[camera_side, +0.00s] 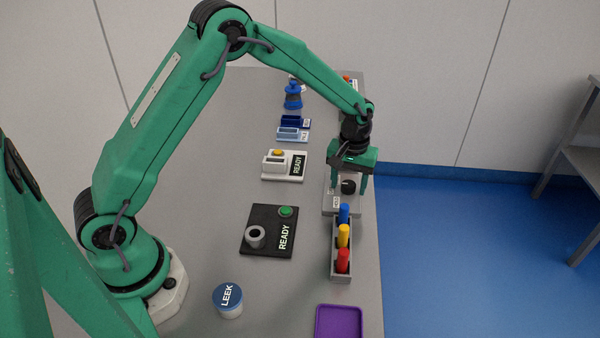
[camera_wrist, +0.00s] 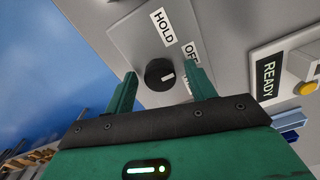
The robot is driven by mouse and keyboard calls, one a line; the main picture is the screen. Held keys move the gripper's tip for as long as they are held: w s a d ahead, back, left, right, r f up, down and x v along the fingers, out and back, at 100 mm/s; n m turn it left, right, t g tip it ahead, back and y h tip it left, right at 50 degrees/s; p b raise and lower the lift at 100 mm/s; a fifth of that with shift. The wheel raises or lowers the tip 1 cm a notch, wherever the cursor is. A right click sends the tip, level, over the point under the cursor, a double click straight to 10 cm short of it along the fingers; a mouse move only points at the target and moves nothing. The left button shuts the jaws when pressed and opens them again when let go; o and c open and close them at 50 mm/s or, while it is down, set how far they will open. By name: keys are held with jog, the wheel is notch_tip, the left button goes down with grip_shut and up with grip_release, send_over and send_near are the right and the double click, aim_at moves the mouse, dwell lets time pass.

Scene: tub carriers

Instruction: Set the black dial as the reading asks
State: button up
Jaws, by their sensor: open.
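The black dial (camera_wrist: 156,76) sits on a grey plate (camera_wrist: 125,38) and has a white pointer mark facing right in the wrist view. Labels HOLD (camera_wrist: 163,27) and OFF (camera_wrist: 190,50) are on the plate. A third label is mostly hidden behind the right finger. My gripper (camera_wrist: 162,74) is open, with one finger on each side of the dial and a gap to it in the picture. In the side view my gripper (camera_side: 349,183) is over the dial (camera_side: 348,187), fingers pointing down; whether they touch it cannot be told.
A white unit (camera_side: 275,174) with a yellow button and a black unit (camera_side: 259,219) with a green button both show READY. A grey rack (camera_side: 342,278) with blue, yellow and red pieces stands close in front. A LEEK tub (camera_side: 229,309) and purple tray (camera_side: 337,308) are nearer.

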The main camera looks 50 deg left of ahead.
jog(key=shift+c, duration=0.4)
jog(key=c, duration=0.9)
jog(key=shift+m, duration=0.4)
jog(key=m, duration=0.9)
jog(key=o, duration=1)
